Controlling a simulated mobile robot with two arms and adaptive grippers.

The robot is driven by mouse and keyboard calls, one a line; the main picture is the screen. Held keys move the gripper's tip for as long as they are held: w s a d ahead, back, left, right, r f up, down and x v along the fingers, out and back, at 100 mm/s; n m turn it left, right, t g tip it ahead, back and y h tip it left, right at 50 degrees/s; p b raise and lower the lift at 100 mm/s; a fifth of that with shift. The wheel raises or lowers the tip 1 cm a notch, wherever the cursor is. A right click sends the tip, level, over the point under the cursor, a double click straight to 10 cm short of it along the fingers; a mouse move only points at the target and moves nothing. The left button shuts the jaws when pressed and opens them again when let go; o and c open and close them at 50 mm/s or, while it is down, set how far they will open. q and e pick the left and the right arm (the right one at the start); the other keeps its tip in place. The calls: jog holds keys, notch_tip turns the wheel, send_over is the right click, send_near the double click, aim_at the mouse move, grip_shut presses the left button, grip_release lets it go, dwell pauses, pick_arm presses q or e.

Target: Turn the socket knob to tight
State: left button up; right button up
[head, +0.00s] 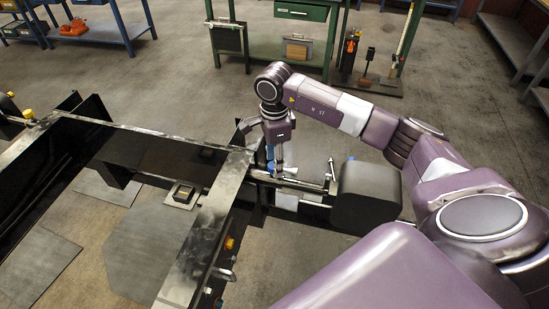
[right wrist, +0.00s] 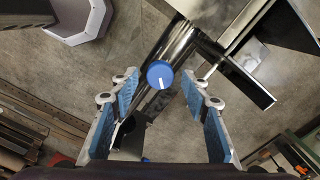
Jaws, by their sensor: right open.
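The socket knob (right wrist: 160,74) is a round blue cap with a white mark line, seen from above in the right wrist view. It sits on a dark, shiny metal tube (right wrist: 183,52). My right gripper (right wrist: 160,88) is open, with one blue-padded finger on each side of the knob in the picture. Neither finger appears to touch it. In the head view my right gripper (head: 277,168) points down over the chassis fitting, and the knob is mostly hidden there. My left gripper is not in view.
A black chassis frame (head: 215,215) fills the left and middle of the head view. A dark rounded box (head: 367,195) stands right of the gripper. A green workbench (head: 270,50) and blue tables (head: 95,35) stand farther back. The floor between is clear.

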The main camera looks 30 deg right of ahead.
jog(key=shift+f, duration=0.1)
jog(key=c, duration=1.2)
jog(key=shift+o, duration=0.2)
